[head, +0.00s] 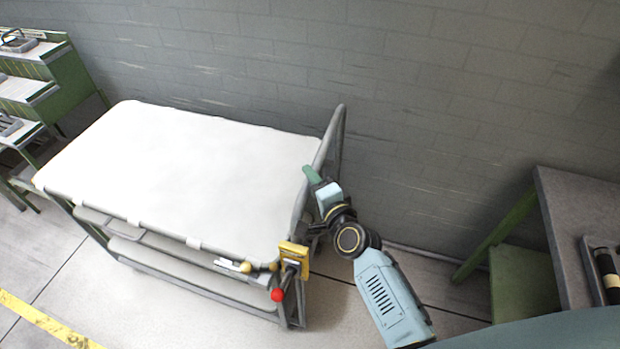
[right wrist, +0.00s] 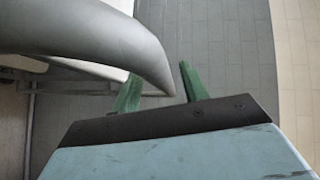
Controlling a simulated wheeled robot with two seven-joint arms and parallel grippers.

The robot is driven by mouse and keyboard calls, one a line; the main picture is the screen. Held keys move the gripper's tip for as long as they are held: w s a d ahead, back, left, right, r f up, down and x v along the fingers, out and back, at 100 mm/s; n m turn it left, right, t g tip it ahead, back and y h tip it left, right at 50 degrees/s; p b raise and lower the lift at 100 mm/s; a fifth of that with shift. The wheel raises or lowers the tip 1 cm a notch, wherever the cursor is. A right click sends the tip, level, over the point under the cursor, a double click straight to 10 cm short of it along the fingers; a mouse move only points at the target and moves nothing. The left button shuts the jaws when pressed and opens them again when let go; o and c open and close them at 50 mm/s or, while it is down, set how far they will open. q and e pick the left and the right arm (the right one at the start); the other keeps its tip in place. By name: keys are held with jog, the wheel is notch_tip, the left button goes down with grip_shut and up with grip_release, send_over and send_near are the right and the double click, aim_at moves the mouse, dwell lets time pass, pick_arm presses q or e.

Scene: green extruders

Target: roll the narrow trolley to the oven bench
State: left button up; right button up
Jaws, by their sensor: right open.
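The narrow trolley (head: 190,165) has a white top, lower shelves and a grey tube frame, and stands along the wall in the head view. Its upright tube handle (head: 334,135) is at its right end. My right gripper (head: 311,174) is at that handle. In the right wrist view the green fingers of the right gripper (right wrist: 158,88) are apart, and the grey handle tube (right wrist: 120,42) runs close in front of them. I cannot tell whether the tube lies between the fingers. My left gripper is not in view. I cannot make out which thing is the oven bench.
A yellow bracket (head: 293,257) and a red knob (head: 277,295) sit at the trolley's near right corner. Green benches (head: 60,75) stand at the left. A grey-topped green table (head: 565,215) stands at the right. Floor is open in front, with a yellow line (head: 45,322).

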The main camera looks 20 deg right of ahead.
jog(key=shift+x, duration=0.8)
jog(key=shift+c, duration=0.3)
grip_shut()
